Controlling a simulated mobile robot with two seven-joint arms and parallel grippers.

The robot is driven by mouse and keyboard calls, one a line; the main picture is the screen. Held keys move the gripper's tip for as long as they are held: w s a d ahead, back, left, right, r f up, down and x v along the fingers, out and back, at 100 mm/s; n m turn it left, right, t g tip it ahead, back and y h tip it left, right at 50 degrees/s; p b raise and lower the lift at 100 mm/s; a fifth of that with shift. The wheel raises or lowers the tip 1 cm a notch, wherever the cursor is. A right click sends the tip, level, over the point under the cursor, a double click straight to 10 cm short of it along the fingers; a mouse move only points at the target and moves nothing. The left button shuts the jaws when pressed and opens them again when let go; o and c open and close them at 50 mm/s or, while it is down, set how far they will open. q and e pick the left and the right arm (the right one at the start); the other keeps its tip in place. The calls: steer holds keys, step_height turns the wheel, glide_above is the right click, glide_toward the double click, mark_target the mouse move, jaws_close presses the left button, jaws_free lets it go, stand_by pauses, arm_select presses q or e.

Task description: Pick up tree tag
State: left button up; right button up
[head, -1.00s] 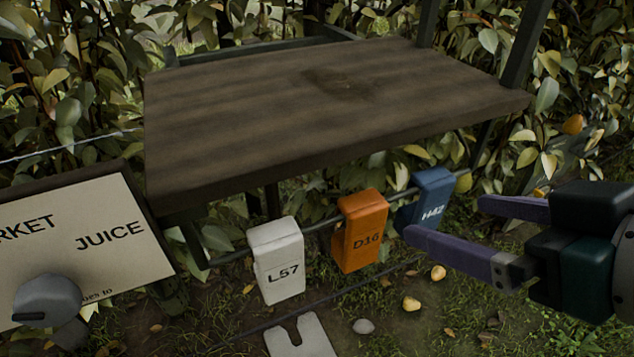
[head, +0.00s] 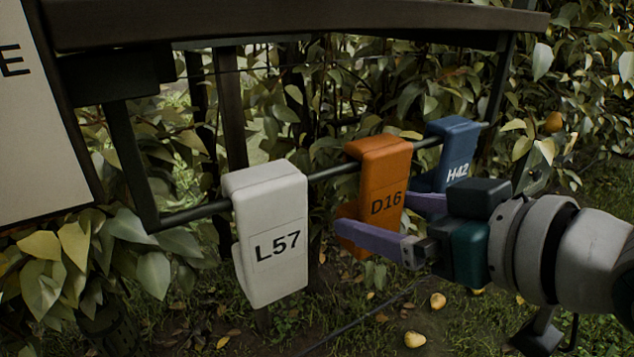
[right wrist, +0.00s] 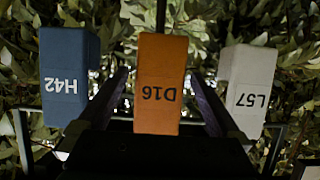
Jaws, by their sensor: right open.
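Three block-shaped tags hang on a dark rail: white L57 (head: 268,235), orange D16 (head: 382,165) and blue H42 (head: 452,145). In the right wrist view D16 (right wrist: 161,85) is in the middle, H42 (right wrist: 68,75) left and L57 (right wrist: 247,85) right, their lettering upside down. My right gripper (head: 372,214) is open at D16. Its purple fingers lie on either side of D16, one toward L57 and one toward H42; the wrist view (right wrist: 160,76) agrees. I cannot tell whether either finger touches the tag. My left gripper is not in view.
The rail (head: 325,172) runs below a dark shelf edge (head: 290,22). A pale sign (head: 35,120) stands at the left. Leafy hedge fills the background. Yellow fruits (head: 415,340) and leaves lie on the ground.

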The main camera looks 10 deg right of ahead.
mark_target(385, 215)
steer(key=b+x, duration=0.1)
steer(key=x, duration=0.3)
steer(key=shift+b, duration=0.35)
steer(key=shift+w+a+f, duration=0.15)
steer(key=shift+w+f, duration=0.05)
steer(key=shift+w, duration=0.2)
steer(key=c, duration=1.3)
